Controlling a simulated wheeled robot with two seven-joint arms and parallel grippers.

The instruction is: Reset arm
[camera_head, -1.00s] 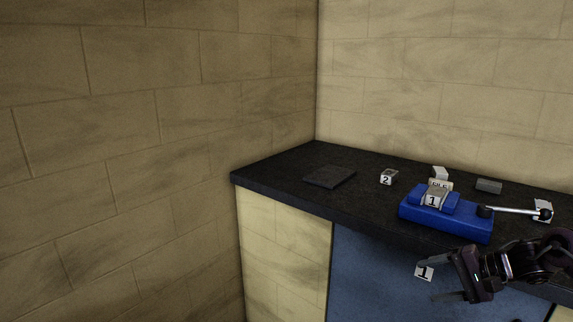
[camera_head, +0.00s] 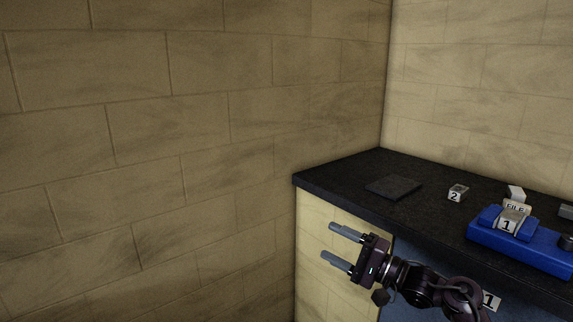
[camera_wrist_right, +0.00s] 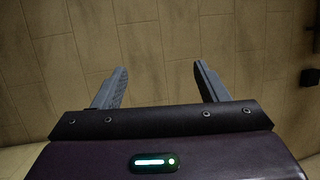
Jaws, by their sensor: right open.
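My right gripper (camera_head: 345,247) is open and empty in front of the workbench cabinet, with its fingers pointing left. In the right wrist view its two grey fingers (camera_wrist_right: 160,85) are spread apart with nothing between them. The blue jack (camera_head: 520,244) sits on the black worktop at the right, with a block marked 1 (camera_head: 508,222) on it and a label reading FILE. The jack's far end is cut off by the frame edge. My left gripper is not in view.
A small block marked 2 (camera_head: 457,194) and a flat dark plate (camera_head: 393,187) lie on the black worktop (camera_head: 345,179). A tag marked 1 (camera_head: 491,300) shows on the blue cabinet front. Brick walls (camera_head: 200,150) stand left and behind.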

